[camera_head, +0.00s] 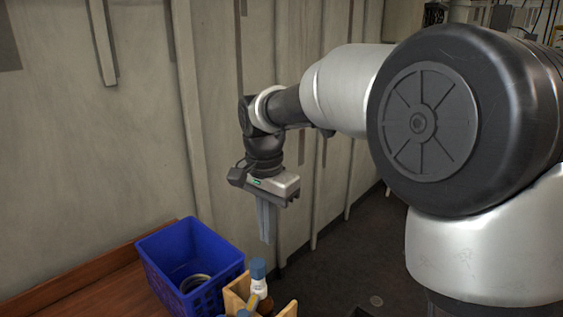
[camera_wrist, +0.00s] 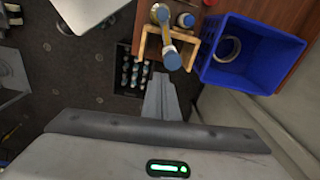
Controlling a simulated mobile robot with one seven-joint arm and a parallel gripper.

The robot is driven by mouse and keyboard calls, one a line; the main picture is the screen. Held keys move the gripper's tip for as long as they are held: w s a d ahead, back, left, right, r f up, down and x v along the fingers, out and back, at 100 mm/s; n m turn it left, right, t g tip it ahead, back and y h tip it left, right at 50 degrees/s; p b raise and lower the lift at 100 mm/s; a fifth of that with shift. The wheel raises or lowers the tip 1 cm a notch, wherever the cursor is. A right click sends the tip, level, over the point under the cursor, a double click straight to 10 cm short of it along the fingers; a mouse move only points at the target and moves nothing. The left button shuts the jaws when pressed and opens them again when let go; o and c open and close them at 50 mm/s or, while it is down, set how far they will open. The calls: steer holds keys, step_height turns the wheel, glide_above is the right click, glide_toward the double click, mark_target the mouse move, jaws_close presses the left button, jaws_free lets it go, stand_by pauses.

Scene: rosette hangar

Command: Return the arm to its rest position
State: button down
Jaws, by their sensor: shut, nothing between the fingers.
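My gripper (camera_head: 266,240) hangs pointing down in the head view, above and beyond the wooden holder, to the right of the blue crate. Its fingers are shut with nothing between them. The shut fingers also show in the wrist view (camera_wrist: 161,88). My arm reaches in from the right of the head view, bent down at the wrist, with the grey wall behind it.
A blue crate (camera_head: 215,292) with a ring-shaped item (camera_head: 194,283) inside stands on a brown wooden surface (camera_head: 75,290). Beside it, a wooden holder (camera_wrist: 143,42) carries blue-capped bottles (camera_head: 258,270). A dark crate of bottles (camera_wrist: 127,75) is on the floor. Dark floor is open at right.

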steer(key=s+d+r+n+t, duration=0.35)
steer(key=s+d+r, duration=0.25)
steer(key=s+d, duration=0.6)
steer(key=s+d+f+n+t, duration=0.1)
steer(key=s+d+f+n, duration=0.1)
steer(key=s+d, duration=0.4)
steer(key=shift+s+d+f+n, duration=0.15)
steer(key=shift+s+f+n, duration=0.1)
steer(key=shift+s+n, duration=0.8)
